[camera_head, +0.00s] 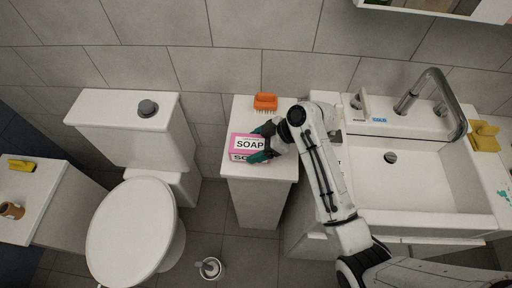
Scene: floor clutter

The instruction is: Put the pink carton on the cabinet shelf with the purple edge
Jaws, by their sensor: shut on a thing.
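The pink carton (236,143), labelled SOAP, is on or just above the top of a narrow white stand between the toilet and the sink. I cannot tell whether it still touches the top. My gripper (262,144) reaches it from the right and is shut on its right end, with teal fingertips. Part of a wall cabinet (428,9) shows at the top right, cut off by the picture edge. A pinkish patch is at its right end, but no purple shelf edge can be made out.
An orange brush (265,102) lies behind the carton on the narrow stand (258,190). The toilet (135,225) is at left, beside another white stand (40,195). The sink (420,190) and its tall tap (440,90) are at right. A small white pot (210,268) stands on the floor.

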